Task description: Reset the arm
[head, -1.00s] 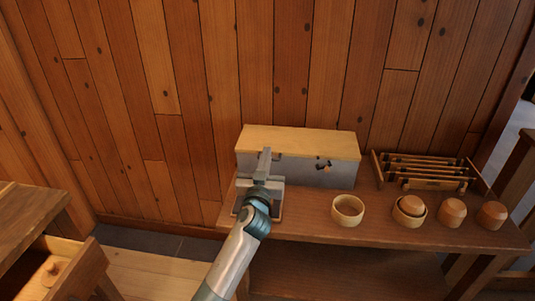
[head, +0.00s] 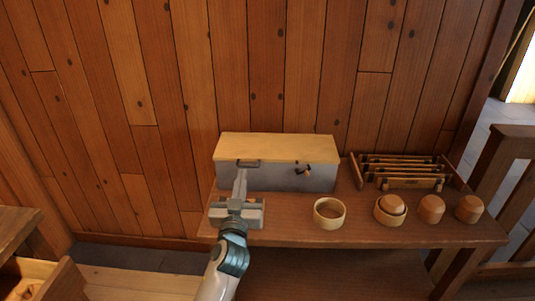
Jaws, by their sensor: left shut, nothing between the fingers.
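My left arm comes up from the bottom of the head view. Its gripper (head: 240,185) is shut and empty. It is in front of the left part of a grey box with a pale wooden lid (head: 275,147), which stands closed at the back of a wooden bench (head: 290,232). From this angle I cannot tell whether the fingertips touch the box. A dark handle (head: 248,163) shows on the box front just above the fingertips, and a small dark latch (head: 303,170) sits further right. My right gripper is not in view.
On the bench are a pale wooden bowl (head: 329,213), another bowl (head: 381,216) with a round wooden piece inside, two turned wooden pieces (head: 431,208) (head: 468,208) and a slatted wooden rack (head: 403,172). An open drawer (head: 62,282) is at lower left. A plank wall stands behind.

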